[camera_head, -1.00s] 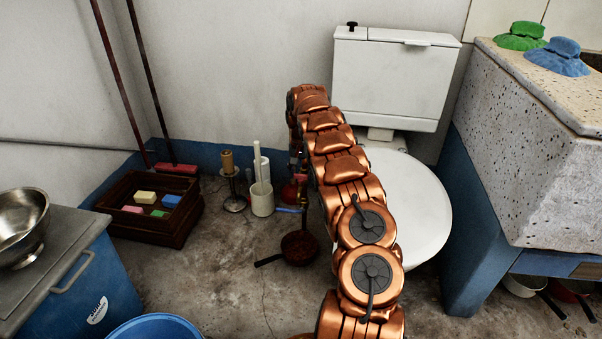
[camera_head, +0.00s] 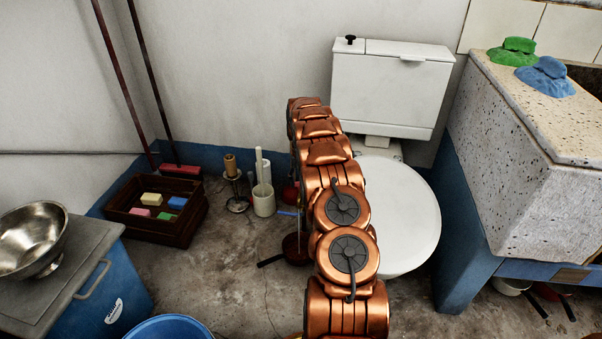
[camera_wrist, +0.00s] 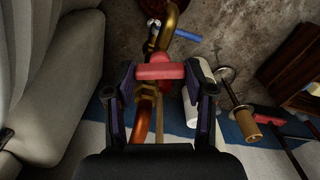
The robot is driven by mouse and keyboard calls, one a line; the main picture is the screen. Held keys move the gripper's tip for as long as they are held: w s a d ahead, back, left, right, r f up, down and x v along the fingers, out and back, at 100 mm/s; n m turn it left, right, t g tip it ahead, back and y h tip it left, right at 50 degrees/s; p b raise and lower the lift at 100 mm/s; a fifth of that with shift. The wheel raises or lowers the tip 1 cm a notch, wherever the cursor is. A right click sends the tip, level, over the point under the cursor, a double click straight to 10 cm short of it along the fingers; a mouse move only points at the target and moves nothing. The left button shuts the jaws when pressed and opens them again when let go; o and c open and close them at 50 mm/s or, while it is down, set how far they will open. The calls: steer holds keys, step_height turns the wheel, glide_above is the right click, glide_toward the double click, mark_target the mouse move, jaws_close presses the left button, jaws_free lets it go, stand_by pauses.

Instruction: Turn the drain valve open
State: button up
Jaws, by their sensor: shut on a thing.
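The drain valve shows in the wrist view as a red T-shaped handle (camera_wrist: 158,71) on a brass pipe (camera_wrist: 170,22). My gripper (camera_wrist: 160,72) has one dark finger on each side of the red handle and is shut on it. A copper-coloured pipe length lies below the handle in that view. A blue lever (camera_wrist: 188,35) sits beside the brass pipe. In the head view my copper arm hides the gripper and most of the valve, while the blue lever (camera_head: 287,212) shows just left of the arm.
The white toilet (camera_head: 410,220) stands right of my arm, close by. A dark pan lies on the floor. A stone trough (camera_head: 530,200) is at right.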

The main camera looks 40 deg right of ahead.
steer(key=n+p, duration=0.2)
steer(key=shift+r+p, duration=0.25)
steer(key=shift+p, duration=0.05)
steer(key=n+p, duration=0.3)
steer(key=shift+n, duration=0.4)
steer(key=n+p, duration=0.1)
steer(key=n, duration=0.1)
steer(key=n+p, duration=0.1)
steer(key=n, duration=0.1)
steer(key=n+p, duration=0.1)
steer(key=shift+f+n, duration=0.25)
steer(key=shift+n, duration=0.15)
steer(key=o, duration=1.2)
steer(key=shift+c, duration=0.2)
steer(key=shift+r, duration=0.15)
